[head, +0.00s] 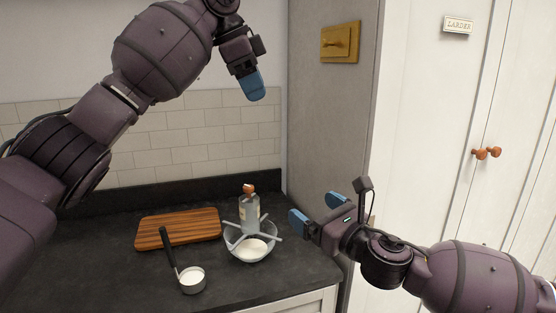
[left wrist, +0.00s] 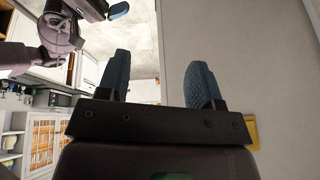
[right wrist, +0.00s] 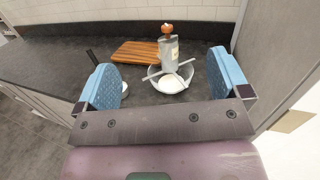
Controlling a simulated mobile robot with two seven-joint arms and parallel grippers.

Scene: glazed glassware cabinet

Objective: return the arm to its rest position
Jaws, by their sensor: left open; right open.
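My left gripper (head: 252,86) is raised high in front of the tiled wall, well above the counter. In the left wrist view its two blue fingers (left wrist: 160,82) stand apart with nothing between them. My right gripper (head: 314,210) is at the right of the counter, near the grey side panel. In the right wrist view its blue fingers (right wrist: 165,84) are wide apart and empty. The glass bowl and bottle show beyond them, apart from the fingers.
A grey panel (head: 330,120) and larder doors (head: 440,150) stand at right.

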